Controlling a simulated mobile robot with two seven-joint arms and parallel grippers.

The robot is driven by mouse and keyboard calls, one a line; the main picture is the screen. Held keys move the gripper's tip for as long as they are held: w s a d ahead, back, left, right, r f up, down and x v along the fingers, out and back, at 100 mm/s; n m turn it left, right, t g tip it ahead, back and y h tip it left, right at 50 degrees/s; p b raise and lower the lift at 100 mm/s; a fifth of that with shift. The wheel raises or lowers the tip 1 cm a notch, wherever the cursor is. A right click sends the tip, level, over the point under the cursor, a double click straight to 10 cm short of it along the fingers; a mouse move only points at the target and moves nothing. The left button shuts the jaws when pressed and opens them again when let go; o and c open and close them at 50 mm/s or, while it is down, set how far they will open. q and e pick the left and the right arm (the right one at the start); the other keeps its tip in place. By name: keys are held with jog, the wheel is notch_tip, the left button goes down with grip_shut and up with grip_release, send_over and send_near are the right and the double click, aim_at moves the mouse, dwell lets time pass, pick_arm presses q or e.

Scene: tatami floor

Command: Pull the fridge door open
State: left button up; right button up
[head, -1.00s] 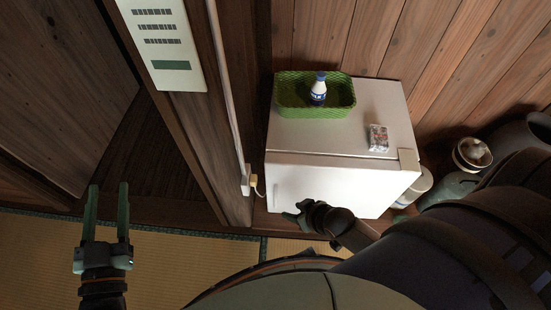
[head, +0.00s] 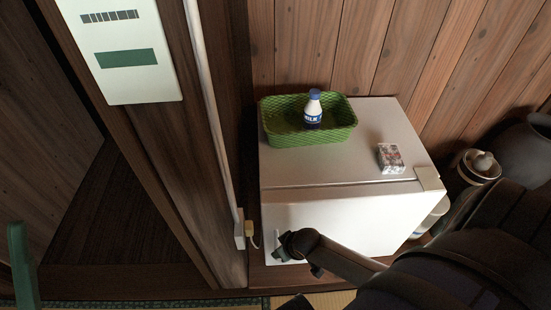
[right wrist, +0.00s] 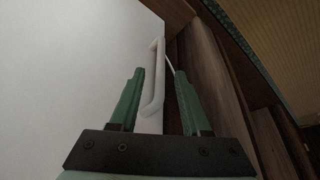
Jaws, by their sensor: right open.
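The small white fridge (head: 340,222) stands against the wooden wall, and its door is closed. The door's white handle (right wrist: 155,75) shows in the right wrist view, upright near the door's edge. My right gripper (right wrist: 157,85) is open, and its green fingers lie on either side of the handle in that view; I cannot tell whether they touch it. In the head view my right gripper (head: 279,247) is at the left part of the door front, partly hidden by its own wrist. One green finger of my left gripper (head: 22,265) shows at the left edge; the rest is out of frame.
A green basket (head: 275,132) with a milk bottle (head: 313,108) inside and a small patterned box (head: 390,158) sit on the fridge top. A wooden post (head: 180,150) stands close to the left. Pots (head: 525,150) stand at the right.

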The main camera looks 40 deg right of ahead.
jog(key=b+x, duration=0.3)
jog(key=x, duration=0.3)
jog(key=shift+w+f, duration=0.2)
jog(key=shift+f, duration=0.1)
pick_arm(q)
jog(key=shift+n, duration=0.3)
notch_tip(320, 180, down, 5)
jog(key=shift+w+d+r, duration=0.15)
jog(key=shift+r, duration=0.05)
pick_arm(e)
jog(key=shift+c, duration=0.4)
grip_shut()
